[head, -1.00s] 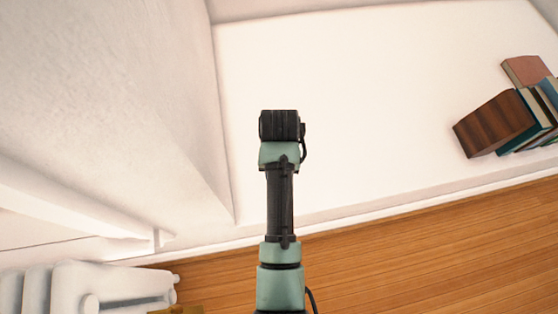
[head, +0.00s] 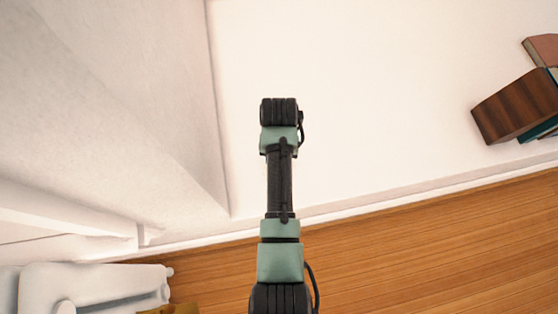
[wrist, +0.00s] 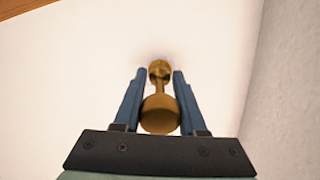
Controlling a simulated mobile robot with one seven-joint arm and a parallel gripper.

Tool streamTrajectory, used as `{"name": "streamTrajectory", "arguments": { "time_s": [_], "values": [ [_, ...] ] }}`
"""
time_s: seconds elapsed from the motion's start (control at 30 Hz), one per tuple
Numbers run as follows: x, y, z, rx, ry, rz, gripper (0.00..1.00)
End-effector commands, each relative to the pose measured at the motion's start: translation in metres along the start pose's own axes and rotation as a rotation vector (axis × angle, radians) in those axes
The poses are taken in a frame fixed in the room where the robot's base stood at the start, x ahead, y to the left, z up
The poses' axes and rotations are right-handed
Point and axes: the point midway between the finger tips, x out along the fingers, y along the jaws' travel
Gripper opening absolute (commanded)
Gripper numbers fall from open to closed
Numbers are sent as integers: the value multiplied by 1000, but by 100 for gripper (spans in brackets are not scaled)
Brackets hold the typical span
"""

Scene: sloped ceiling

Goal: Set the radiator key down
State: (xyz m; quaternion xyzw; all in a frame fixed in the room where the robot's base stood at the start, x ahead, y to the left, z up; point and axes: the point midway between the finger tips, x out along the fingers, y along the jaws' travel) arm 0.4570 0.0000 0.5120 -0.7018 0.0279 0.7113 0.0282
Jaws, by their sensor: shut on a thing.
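The radiator key (wrist: 160,112) is brass-coloured, with a thick rounded near end and a narrower stem running to a small knob. In the wrist view it lies between the two blue fingers of my gripper (wrist: 160,76), which is shut on it. Its far end points at a white surface (wrist: 85,75), with a faint shadow around that end. I cannot tell whether it touches. In the head view my arm reaches over the white surface (head: 380,90); its wrist hides the fingers and the key.
Several books (head: 520,108) are at the right of the white surface. A pale wall (head: 120,90) rises on the left. A white ribbed radiator-like object (head: 95,288) is at the lower left, and wooden boards (head: 420,250) run along the bottom. The white surface's middle is clear.

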Motion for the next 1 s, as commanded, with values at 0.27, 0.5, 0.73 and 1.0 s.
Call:
{"name": "streamTrajectory", "arguments": {
  "time_s": [0.27,0.5,0.73,1.0],
  "values": [
    [5,0,-1,0,3,0,0],
    [8,0,0,0,1,0,59],
    [8,0,0,0,1,0,71],
    [-6,0,-1,0,3,0,71]
  ]
}}
